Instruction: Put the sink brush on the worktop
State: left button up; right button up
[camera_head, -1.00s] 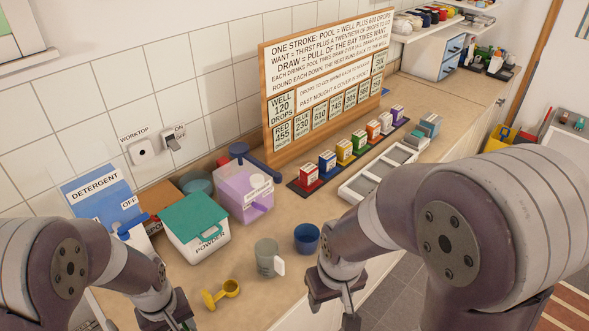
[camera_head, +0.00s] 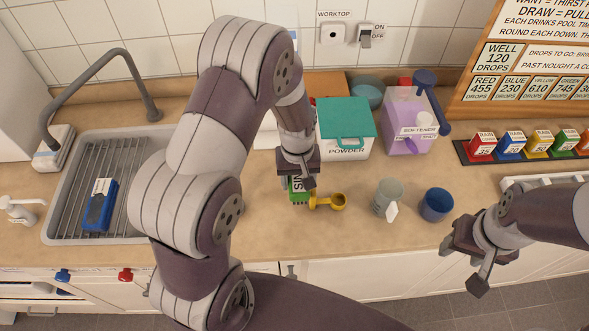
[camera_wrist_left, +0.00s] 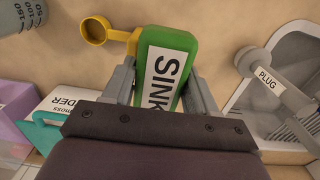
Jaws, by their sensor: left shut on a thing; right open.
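The sink brush (camera_head: 298,189) is a green block with a white label reading "SINK"; the rest of the label is hidden. My left gripper (camera_head: 299,176) is shut on it, with a finger on each side in the left wrist view (camera_wrist_left: 163,92). The brush is over the worktop (camera_head: 265,222), low and close beside the yellow scoop (camera_head: 328,202). I cannot tell whether its underside touches the surface. My right gripper (camera_head: 468,265) is open and empty in front of the worktop's front edge, at the right.
A grey cup (camera_head: 387,196) and a blue cup (camera_head: 437,205) stand right of the scoop. The powder box (camera_head: 345,128) and purple softener jug (camera_head: 407,120) are behind. The sink (camera_head: 62,205), holding a blue block (camera_head: 100,205), is left. The front strip of worktop is clear.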

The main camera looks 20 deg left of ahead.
pick_arm(q)
jog(key=w+a+f, duration=0.1)
jog(key=w+a, duration=0.1)
jog(key=w+a+f+p, duration=0.1)
jog(key=w+a+f, duration=0.1)
jog(key=shift+a+f, duration=0.2)
jog(key=shift+a, duration=0.05)
notch_tip(320, 180, down, 3)
jog(key=shift+f+p, duration=0.2)
jog(key=shift+p, duration=0.75)
jog(key=shift+f, duration=0.45)
jog(key=shift+f+b, duration=0.2)
jog(key=shift+b, duration=0.1)
jog(key=o, duration=1.1)
jog(key=shift+r, duration=0.1)
